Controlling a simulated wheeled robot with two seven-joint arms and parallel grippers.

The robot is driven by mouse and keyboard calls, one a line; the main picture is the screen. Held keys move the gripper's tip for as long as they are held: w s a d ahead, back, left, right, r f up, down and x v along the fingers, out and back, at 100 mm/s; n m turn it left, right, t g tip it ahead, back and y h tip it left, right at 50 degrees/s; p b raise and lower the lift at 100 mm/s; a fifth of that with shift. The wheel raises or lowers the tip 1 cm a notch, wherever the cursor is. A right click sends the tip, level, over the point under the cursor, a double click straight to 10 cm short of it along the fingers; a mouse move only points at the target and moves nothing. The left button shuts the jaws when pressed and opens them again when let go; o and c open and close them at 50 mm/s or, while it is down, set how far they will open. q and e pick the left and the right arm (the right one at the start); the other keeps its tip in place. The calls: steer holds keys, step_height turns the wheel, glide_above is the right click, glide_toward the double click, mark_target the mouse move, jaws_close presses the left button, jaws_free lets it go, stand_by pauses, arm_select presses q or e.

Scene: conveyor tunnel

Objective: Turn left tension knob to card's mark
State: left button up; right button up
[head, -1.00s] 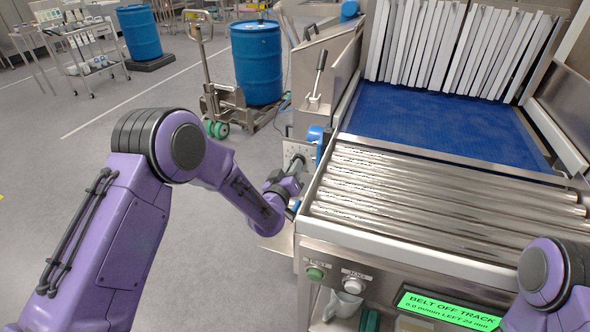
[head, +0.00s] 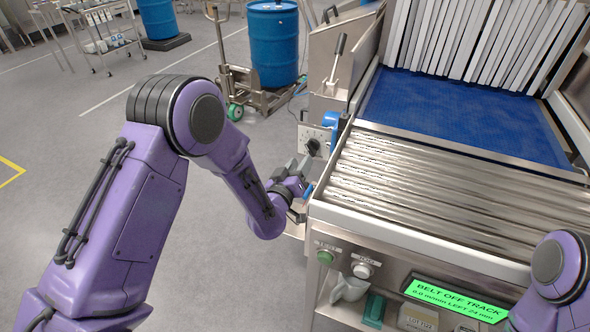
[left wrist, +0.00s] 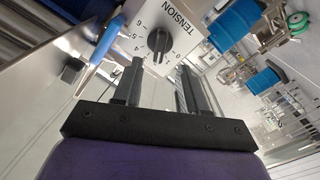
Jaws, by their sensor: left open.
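The tension knob (left wrist: 158,41) is a dark round knob on a white plate marked TENSION with a numbered scale, in the left wrist view. In the head view the knob (head: 313,146) sits on a plate at the conveyor's left side. My left gripper (head: 302,180) is open, just below and in front of the knob, apart from it. In the left wrist view its two fingers (left wrist: 160,72) point toward the plate with nothing between them. The knob's exact pointer reading is too small to tell. I see no card with a mark. My right gripper is out of view.
Steel rollers (head: 420,195) and a blue belt (head: 450,112) lie right of the knob. A blue drum (head: 274,45) stands behind on a pallet truck.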

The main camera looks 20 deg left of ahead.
arm_select(q)
steer(key=s, duration=0.4)
steer(key=shift+s, duration=0.35)
steer(key=shift+a+f, duration=0.1)
